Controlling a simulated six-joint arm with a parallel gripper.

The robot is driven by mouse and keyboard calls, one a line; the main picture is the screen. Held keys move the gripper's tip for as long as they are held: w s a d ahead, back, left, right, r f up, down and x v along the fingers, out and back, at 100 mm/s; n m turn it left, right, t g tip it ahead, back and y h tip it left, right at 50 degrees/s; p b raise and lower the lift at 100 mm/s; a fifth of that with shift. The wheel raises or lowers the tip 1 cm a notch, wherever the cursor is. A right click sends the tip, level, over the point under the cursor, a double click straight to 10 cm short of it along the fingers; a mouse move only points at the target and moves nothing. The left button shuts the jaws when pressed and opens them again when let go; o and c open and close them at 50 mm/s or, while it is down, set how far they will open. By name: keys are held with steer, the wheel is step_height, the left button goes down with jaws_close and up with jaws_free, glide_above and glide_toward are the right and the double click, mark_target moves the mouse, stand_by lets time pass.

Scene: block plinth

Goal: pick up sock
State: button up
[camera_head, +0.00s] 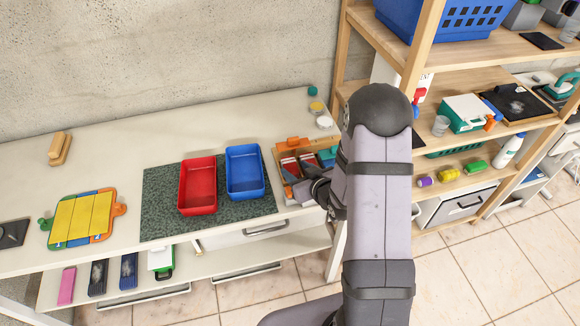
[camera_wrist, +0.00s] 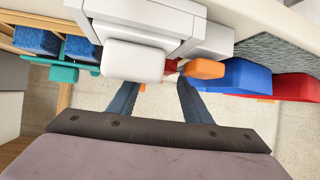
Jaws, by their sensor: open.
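I cannot pick out a sock for certain in either view. My gripper (camera_head: 297,188) is at the front of the wooden compartment box (camera_head: 279,152) on the table, partly hidden by my own arm. The box holds small red, white, orange and teal items, too small to name in the head view. A white rounded item (camera_wrist: 130,60) lies just beyond the fingers in the wrist view.
A blue tray (camera_head: 245,172) and a red tray (camera_head: 198,186) stand on a dark green mat (camera_head: 160,200) left of the box. They also show at right in the wrist view. Wooden shelves stand to the right. The table behind the trays is mostly clear.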

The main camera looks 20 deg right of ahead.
mark_target(291, 167)
steer(key=shift+p+x, duration=0.65)
steer(key=shift+x, duration=1.55)
steer(key=shift+s+r, duration=0.15)
steer(key=shift+s, duration=0.2)
steer(key=c, duration=0.8)
